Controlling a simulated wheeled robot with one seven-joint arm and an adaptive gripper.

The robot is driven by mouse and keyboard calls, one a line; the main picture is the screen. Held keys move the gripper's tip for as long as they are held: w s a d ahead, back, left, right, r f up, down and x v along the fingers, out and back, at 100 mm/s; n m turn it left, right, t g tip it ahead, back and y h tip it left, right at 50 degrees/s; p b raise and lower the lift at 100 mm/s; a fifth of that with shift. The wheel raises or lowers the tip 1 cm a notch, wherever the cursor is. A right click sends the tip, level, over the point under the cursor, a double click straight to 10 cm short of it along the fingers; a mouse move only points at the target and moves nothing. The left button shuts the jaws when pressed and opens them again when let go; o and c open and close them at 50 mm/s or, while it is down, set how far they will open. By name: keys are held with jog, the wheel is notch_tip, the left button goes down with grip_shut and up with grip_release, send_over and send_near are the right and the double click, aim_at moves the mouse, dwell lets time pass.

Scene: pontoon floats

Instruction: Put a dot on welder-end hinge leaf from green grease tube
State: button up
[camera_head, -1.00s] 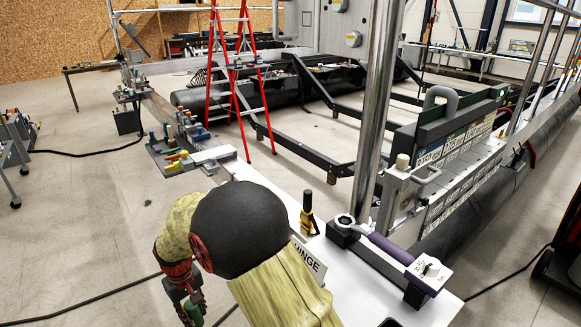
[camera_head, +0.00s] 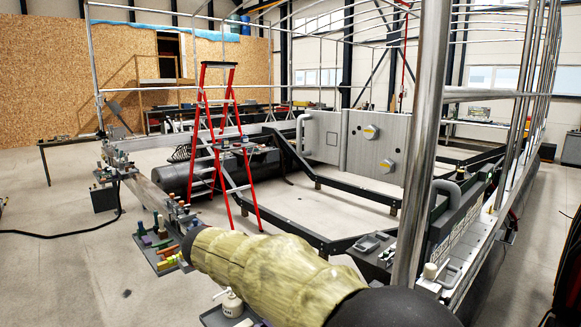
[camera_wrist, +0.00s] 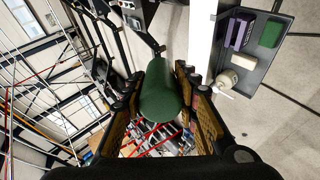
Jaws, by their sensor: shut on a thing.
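The green grease tube (camera_wrist: 160,92) is a dark green cylinder in the wrist view. It sits between the two fingers of my gripper (camera_wrist: 158,95), which is shut on it. One end of the tube faces the camera. Its far end and nozzle cannot be made out. In the head view, my arm in its yellow-green sleeve crosses the lower middle, and my gripper and the tube are hidden or too unclear to make out. Grey metal panels (camera_head: 322,137) with round caps stand at the back; I cannot tell whether they are hinge leaves. I cannot identify the welder-end leaf.
A dark tray (camera_wrist: 258,75) holds purple, green and pale blocks and a white pot (camera_wrist: 228,79). A red stepladder (camera_head: 214,145) stands in the middle. A tall metal post (camera_head: 424,140) rises at right. Open floor lies at far left.

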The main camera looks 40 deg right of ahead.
jog(key=s+d+r+m+t+h+p, duration=0.1)
jog(key=s+d+r+h+p, duration=0.15)
jog(key=r, duration=1.35)
jog(key=s+d+r+h+p, duration=0.2)
jog(key=d+r+h+p, duration=0.15)
jog(key=r, duration=1.35)
jog(key=d+p, duration=0.1)
jog(key=d, duration=0.5)
jog(key=shift+w+d+f+y+p, duration=0.15)
jog(key=shift+w+f+y+p, duration=0.15)
jog(key=shift+w+p, duration=0.15)
jog(key=shift+w+d+b, duration=0.15)
jog(key=shift+d+b, duration=0.15)
jog(key=shift+d, duration=0.6)
jog(key=shift+t, duration=0.3)
jog(key=s+b, duration=0.3)
jog(key=s, duration=0.1)
jog(key=shift+d, duration=0.2)
